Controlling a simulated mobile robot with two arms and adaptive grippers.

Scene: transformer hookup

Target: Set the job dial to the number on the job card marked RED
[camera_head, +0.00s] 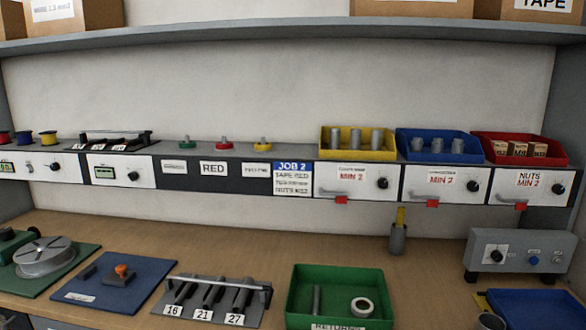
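A white job card (293,179) with a blue header hangs on the dark rail in the middle. Its header reads JOB 2. The line below appears to read TAPE RED, and smaller lines are blurred. A separate white label marked RED (213,168) is on the rail to its left. A grey control box (519,253) stands at the right of the bench with a black dial knob (496,256) on a white plate and a blue button. I cannot read the dial's numbers, nor tell for sure that it is the job dial. Neither gripper shows.
Yellow (357,154), blue (437,159) and red (518,164) bins stand on the rail above panels with black knobs. The bench holds a green returns tray (326,320), a tool rack (217,319) marked 16, 21, 27, a blue mat (80,300) and a reel (44,257).

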